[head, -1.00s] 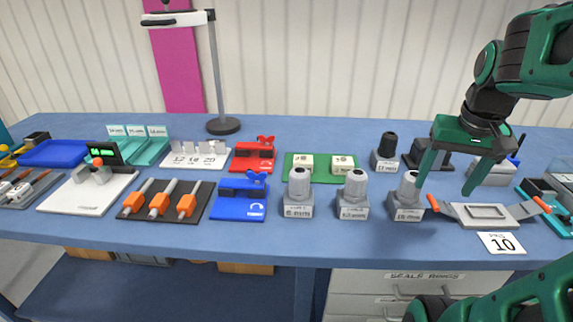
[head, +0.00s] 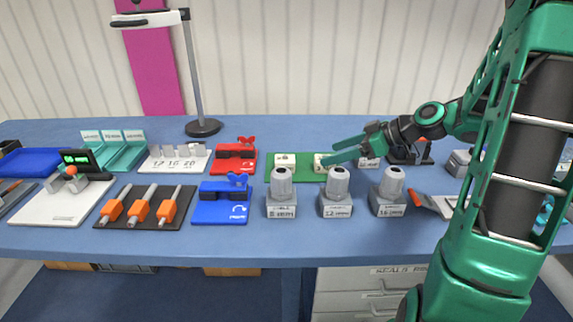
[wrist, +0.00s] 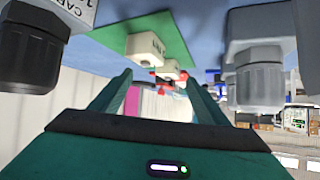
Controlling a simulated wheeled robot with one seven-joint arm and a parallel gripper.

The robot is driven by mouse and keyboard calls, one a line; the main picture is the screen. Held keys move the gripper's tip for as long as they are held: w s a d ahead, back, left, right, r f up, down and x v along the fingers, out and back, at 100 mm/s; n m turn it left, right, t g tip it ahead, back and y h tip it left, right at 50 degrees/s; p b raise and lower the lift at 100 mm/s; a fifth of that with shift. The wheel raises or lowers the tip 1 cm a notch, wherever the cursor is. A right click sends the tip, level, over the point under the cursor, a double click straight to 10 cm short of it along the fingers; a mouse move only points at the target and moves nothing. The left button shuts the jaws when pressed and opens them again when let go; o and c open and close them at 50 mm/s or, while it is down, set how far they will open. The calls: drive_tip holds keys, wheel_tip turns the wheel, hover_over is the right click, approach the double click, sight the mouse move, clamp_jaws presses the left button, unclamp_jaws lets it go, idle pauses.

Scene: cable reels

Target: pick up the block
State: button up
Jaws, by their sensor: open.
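Two small cream blocks sit apart on a green mat (head: 303,174), towards the back middle of the blue table. The left block (head: 285,160) is in clear view. The right block (head: 319,158) is partly hidden by my gripper (head: 332,159), whose fingers point left at it. In the wrist view both blocks, the nearer (wrist: 145,47) and the farther (wrist: 172,68), appear upside down beyond the open fingers. My gripper (wrist: 162,85) is empty, with nothing between its fingertips. I cannot tell whether a finger touches the right block.
Grey cable glands (head: 337,185) on labelled stands line the front of the mat, close to my gripper. A dark gland (wrist: 35,45) also stands close in the wrist view. A red clamp (head: 236,157) and a blue one (head: 222,203) are left. A lamp post (head: 194,75) rises behind.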

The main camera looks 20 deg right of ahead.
sight(287, 159)
drive_tip(key=a, duration=0.1)
drive_tip(key=a+y, duration=0.1)
drive_tip(key=w+a+f+n+y, duration=0.1)
drive_tip(key=shift+a+t, duration=0.35)
drive_tip(key=shift+t, duration=0.05)
drive_tip(key=x, duration=0.5)
drive_tip(key=shift+w+a, duration=0.2)
drive_tip(key=shift+r+x, duration=0.1)
drive_tip(key=shift+x, duration=1.15)
drive_tip(key=shift+r+x, duration=0.15)
drive_tip(key=shift+x, duration=1.1)
drive_tip(key=shift+w, duration=0.1)
drive_tip(key=c, duration=1.1)
